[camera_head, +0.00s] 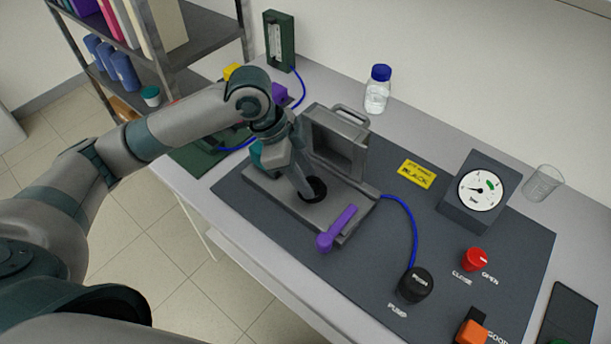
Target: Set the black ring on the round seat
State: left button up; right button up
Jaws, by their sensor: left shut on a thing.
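My left gripper (308,192) comes in from the left and points down over the grey base of the open rig (330,220). It is shut on the black ring (319,187), which shows as a dark round shape at the fingertips. The ring is low over the round seat's place on the base. The fingers and the ring cover the seat, so I cannot tell whether the ring touches it. The rig's lid (338,148) stands raised behind the gripper. My right gripper is not in view.
A purple lever (338,228) sticks out at the rig's front. A blue tube runs to the black pump knob (416,284). A gauge (481,190), red knob (474,260), yellow label (417,173), bottle (377,91) and glass beaker (542,184) stand further right and behind.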

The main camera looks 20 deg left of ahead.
pick_arm(q)
jog(key=shift+f+p, duration=0.1)
jog(key=shift+p, duration=0.25)
jog(key=shift+f, duration=0.25)
jog(key=shift+f, duration=0.15)
jog(key=o, duration=1.1)
jog(key=shift+a+r, duration=0.25)
jog(key=shift+r, duration=0.4)
jog(key=b+v, duration=0.2)
jog(key=v, duration=1.4)
